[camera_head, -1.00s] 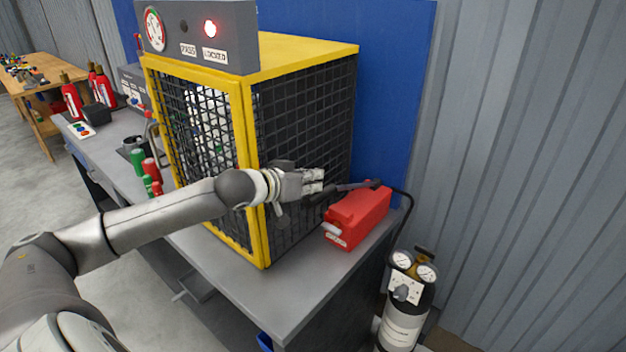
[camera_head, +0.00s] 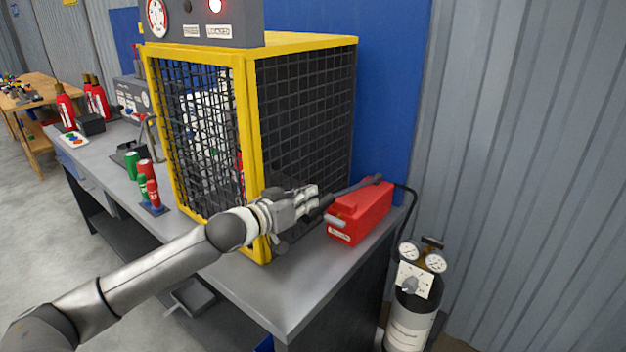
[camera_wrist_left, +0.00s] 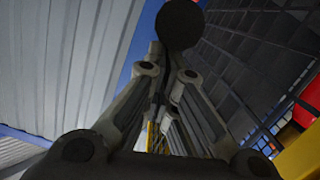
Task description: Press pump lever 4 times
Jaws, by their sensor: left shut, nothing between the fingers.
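The red pump (camera_head: 365,212) sits on the bench's right end, beside the yellow-framed cage. Its dark pump lever (camera_head: 352,189) slopes from a pivot at the back right down to the left, toward my left gripper (camera_head: 316,197). The left gripper is shut and empty, with its fingertips at the lever's free end; I cannot tell for sure whether they touch. In the left wrist view, the closed fingers (camera_wrist_left: 165,85) point at a dark round end (camera_wrist_left: 180,24), which looks like the lever's grip. My right gripper is not in view.
The mesh cage (camera_head: 305,120) stands close behind my left gripper, with a lit red lamp (camera_head: 215,5) on its top panel. A gas cylinder with gauges (camera_head: 412,300) stands off the bench's right end. The bench front (camera_head: 275,292) is clear.

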